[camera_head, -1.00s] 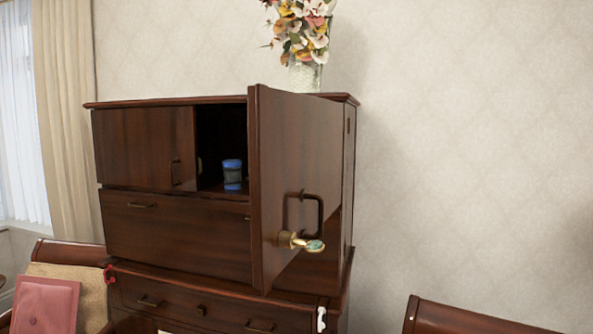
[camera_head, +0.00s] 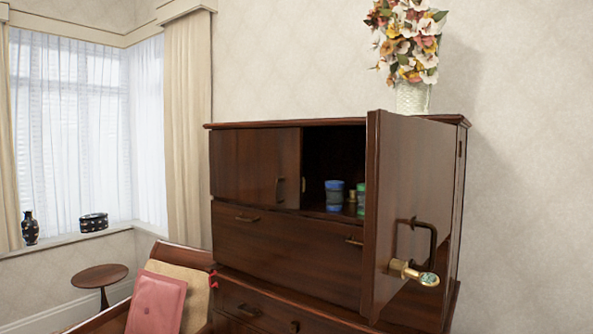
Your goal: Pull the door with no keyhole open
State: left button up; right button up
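The dark wooden cabinet has a right door (camera_head: 408,210) that stands wide open toward me. Behind the open door, the compartment (camera_head: 333,155) shows a blue jar (camera_head: 334,195) and a green item, partly hidden by the door. Neither of my grippers is in view.
A drawer front (camera_head: 288,247) lies below the doors. A vase of flowers (camera_head: 410,96) stands on the cabinet top. The open door juts forward.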

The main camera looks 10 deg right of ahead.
aim_at(262, 166)
jog(key=i+j+z, duration=0.15)
jog(key=i+j, duration=0.15)
jog(key=i+j+z, duration=0.2)
jog(key=j, duration=0.25)
jog(key=i+j+z, duration=0.15)
jog(key=i+j, duration=0.2)
jog(key=j, duration=0.15)
